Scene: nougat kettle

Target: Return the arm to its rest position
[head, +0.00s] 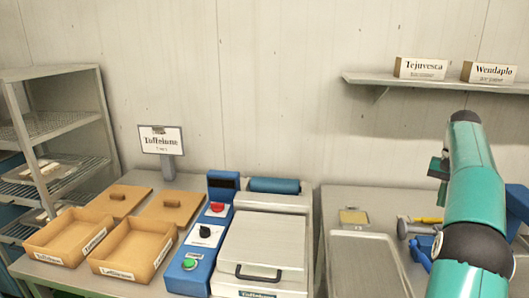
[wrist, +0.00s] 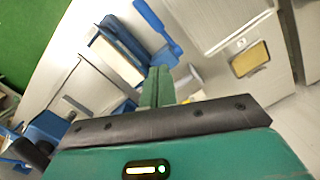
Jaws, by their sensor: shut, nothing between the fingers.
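My teal arm rises at the right side of the head view, bent at its top in front of the wall and the shelf. A dark green part of its end shows left of the upper link, and the fingertips cannot be made out there. In the wrist view my gripper (wrist: 158,86) has its two green fingers together, shut and empty. The fingers point over the work area, and nothing is held between them.
A blue-and-white machine (head: 262,252) stands mid-table, with two cardboard trays (head: 130,250) to its left. A metal tray (head: 365,268), a yellow-topped block (head: 354,218) and tools lie near my arm. A wall shelf (head: 440,83) holds two labelled boxes. A wire rack (head: 45,128) stands left.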

